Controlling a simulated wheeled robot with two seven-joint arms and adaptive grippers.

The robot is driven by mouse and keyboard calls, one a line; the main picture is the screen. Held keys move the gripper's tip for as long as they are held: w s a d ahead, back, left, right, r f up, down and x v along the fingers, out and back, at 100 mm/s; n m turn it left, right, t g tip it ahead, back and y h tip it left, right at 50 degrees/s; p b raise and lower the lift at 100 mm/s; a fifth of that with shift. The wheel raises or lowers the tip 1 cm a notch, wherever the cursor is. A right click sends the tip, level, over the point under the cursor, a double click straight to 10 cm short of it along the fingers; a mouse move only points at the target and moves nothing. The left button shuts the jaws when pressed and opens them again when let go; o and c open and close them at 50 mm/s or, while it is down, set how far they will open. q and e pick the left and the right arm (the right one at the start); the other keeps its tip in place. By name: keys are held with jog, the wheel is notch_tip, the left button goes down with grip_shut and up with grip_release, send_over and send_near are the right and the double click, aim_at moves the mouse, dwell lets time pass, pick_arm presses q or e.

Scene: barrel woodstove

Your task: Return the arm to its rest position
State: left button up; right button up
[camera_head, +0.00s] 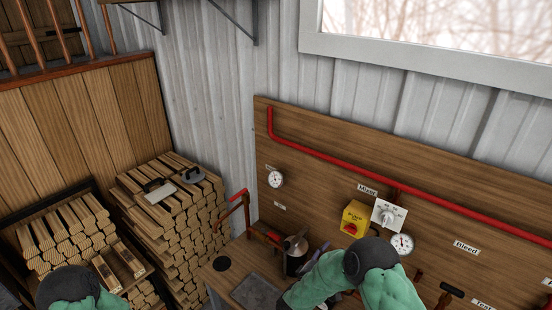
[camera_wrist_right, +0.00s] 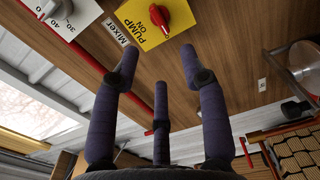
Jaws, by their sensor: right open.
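My right arm (camera_head: 375,275), green with a dark joint cap, is at the bottom right of the head view, in front of the wooden panel. My right gripper (camera_wrist_right: 158,75) has its three purple-grey fingers spread apart with nothing between them. In the head view only a bit of the gripper (camera_head: 320,252) shows, left of the arm. In the wrist view the yellow pump switch (camera_wrist_right: 143,32) with its red knob is beyond the fingertips; no contact shows. Part of my left arm (camera_head: 68,288) shows at the bottom left; its gripper is out of view.
The wooden panel (camera_head: 330,185) carries a red pipe (camera_head: 380,178), gauges (camera_head: 275,179), a white mixer dial (camera_head: 388,215) and the yellow pump switch (camera_head: 354,218). A dark metal can (camera_head: 295,262) stands on the bench (camera_head: 238,258) beside my right gripper. Stacked firewood (camera_head: 180,225) is at left.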

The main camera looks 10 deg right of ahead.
jog(key=s+a+f+m+g+y, duration=0.1)
jog(key=s+a+f+m+y, duration=0.2)
jog(key=f, duration=0.4)
jog(key=s+a+f+g+y, duration=0.1)
jog(key=a+f+y, duration=0.1)
jog(key=f+y, duration=0.3)
jog(key=s+a+f+m+g+y, duration=0.1)
jog(key=s+a+f+m+y, duration=0.15)
jog(key=f, duration=0.55)
jog(key=s+a+f+m+g+y, duration=0.3)
jog(key=s+a+g+y, duration=0.15)
jog(key=s, duration=0.65)
jog(key=s+a+f+m+g+y, duration=0.35)
jog(key=s+a, duration=0.25)
jog(key=s, duration=0.5)
notch_tip(320, 180, down, 16)
jog(key=w+a+n+b, duration=0.1)
jog(key=b, duration=1.6)
jog(key=shift+w+a+r+h, duration=0.15)
jog(key=shift+w+a+h, duration=0.2)
jog(key=shift+h, duration=0.1)
jog(key=shift+c, duration=0.3)
